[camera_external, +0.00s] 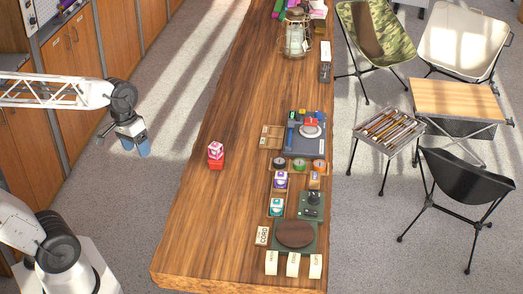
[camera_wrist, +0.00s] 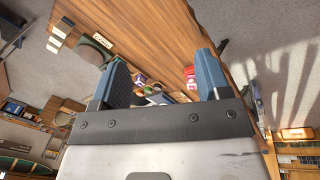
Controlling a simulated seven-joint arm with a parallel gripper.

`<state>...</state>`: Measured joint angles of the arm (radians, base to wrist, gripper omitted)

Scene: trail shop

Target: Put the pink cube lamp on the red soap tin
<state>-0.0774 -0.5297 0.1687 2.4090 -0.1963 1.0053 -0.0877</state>
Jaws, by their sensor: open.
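A small pink cube lamp (camera_external: 215,149) with a pale face is at the left part of the wooden counter. It appears to rest on top of the red soap tin (camera_external: 215,163), roughly in line with it. My gripper (camera_external: 136,146) is open and empty, with blue fingertips, in the air left of the counter and clear of both. In the wrist view my fingers (camera_wrist: 161,78) are spread apart, and a red and pale stack (camera_wrist: 190,76) shows just beside the right finger. Lamp and tin are hard to tell apart there.
A dark round board (camera_external: 295,234), white cards and a lantern (camera_external: 296,36) stand on the counter (camera_external: 205,230). The wood around the red tin is clear.

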